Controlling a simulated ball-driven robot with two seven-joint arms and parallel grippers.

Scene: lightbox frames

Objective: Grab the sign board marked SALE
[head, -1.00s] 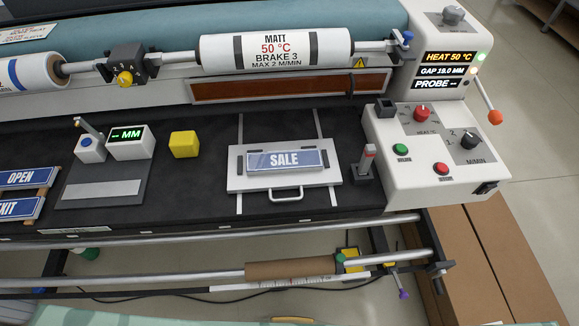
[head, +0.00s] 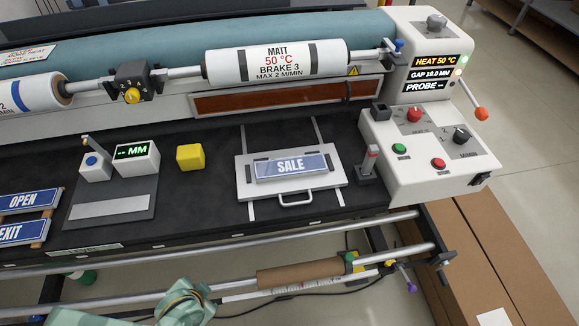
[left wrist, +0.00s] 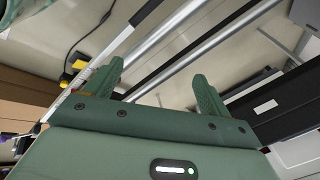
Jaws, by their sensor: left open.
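The SALE sign board (head: 291,167) is a blue plate with white letters. It lies on a white sled with a front handle (head: 295,199), on the black machine bed, in the head view. My left gripper (left wrist: 157,76) shows in the left wrist view with its two green fingers apart and nothing between them. Metal rails of the machine show beyond the fingers; the SALE board cannot be made out there. Green parts of my arm show at the bottom of the head view, below the front rails and well away from the board. My right gripper is not in view.
OPEN (head: 28,200) and EXIT (head: 22,234) signs lie on a rack at left. A gauge block (head: 136,157) and yellow cube (head: 190,157) stand left of the sled. A post (head: 371,163) and control box (head: 425,170) stand right. Front rails (head: 240,244) run below the bed.

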